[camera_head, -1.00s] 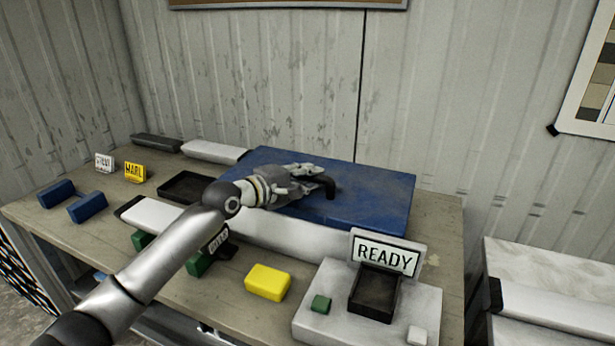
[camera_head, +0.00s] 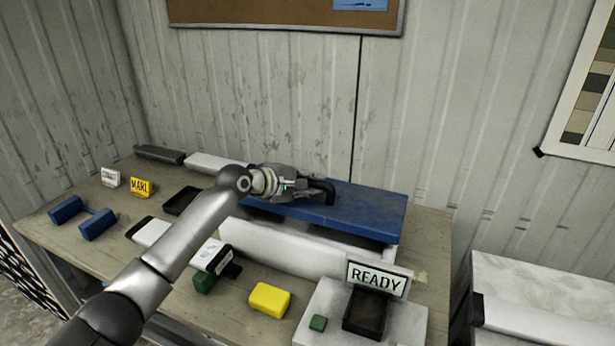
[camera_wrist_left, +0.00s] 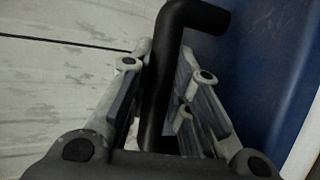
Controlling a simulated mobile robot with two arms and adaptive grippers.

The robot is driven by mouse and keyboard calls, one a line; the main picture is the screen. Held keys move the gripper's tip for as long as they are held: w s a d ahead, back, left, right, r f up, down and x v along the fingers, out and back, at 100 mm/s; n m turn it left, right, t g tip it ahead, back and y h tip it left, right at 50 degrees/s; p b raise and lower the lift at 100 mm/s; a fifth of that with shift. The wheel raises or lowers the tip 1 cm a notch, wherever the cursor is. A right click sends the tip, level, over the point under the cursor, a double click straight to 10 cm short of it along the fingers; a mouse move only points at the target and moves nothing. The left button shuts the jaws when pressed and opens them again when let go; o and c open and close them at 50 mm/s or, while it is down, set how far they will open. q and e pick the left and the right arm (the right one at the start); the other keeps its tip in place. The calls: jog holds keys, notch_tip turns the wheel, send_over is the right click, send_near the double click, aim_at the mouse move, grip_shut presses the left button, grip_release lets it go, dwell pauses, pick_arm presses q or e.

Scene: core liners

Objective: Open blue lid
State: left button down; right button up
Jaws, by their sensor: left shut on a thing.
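The blue lid (camera_head: 368,208) lies over a long white box (camera_head: 290,248) on the table. Its front edge is raised off the box, with a dark gap below it at the right end. A black bent handle (camera_head: 329,192) stands on the lid. My left gripper (camera_head: 314,188) is shut on this handle. The left wrist view shows the black handle (camera_wrist_left: 195,18) between the two fingers, with the blue lid (camera_wrist_left: 265,65) at the right. The handle's lower part is hidden by the gripper. My right gripper is not in view.
A READY sign (camera_head: 377,278) and black tray (camera_head: 366,312) stand at front right. A yellow block (camera_head: 270,299) and green block (camera_head: 204,282) lie in front of the box. The corrugated wall is close behind.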

pick_arm(q)
jog(key=shift+w+d+r+g+p, duration=0.15)
jog(key=shift+w+r+p, duration=0.15)
jog(key=shift+r+p, duration=0.25)
jog(key=shift+w+d+r+g+p, duration=0.15)
jog(key=shift+w+r+p, duration=0.2)
jog(key=shift+r, duration=0.3)
jog(key=shift+w+r+y+p, duration=0.3)
jog(key=shift+w+p, duration=0.1)
jog(key=shift+p, duration=0.15)
jog(key=shift+w+d+r+g+p, duration=0.15)
jog(key=shift+w+r+p, duration=0.05)
jog(key=shift+w+r, duration=0.2)
jog(key=shift+w+d+r+g+p, duration=0.1)
jog(key=shift+w+r+g+p, duration=0.1)
jog(key=shift+w+r, duration=0.2)
jog(key=shift+w+d+r+n+g+y+p, duration=0.15)
jog(key=shift+w+r+n+g, duration=0.05)
jog(key=shift+w, duration=0.15)
jog(key=shift+w+d+r+n+g+y+p, duration=0.1)
jog(key=shift+w+r+n+g+y+p, duration=0.1)
jog(key=shift+w, duration=0.1)
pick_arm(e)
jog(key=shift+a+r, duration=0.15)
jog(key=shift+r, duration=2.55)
pick_arm(q)
jog(key=shift+w, duration=0.1)
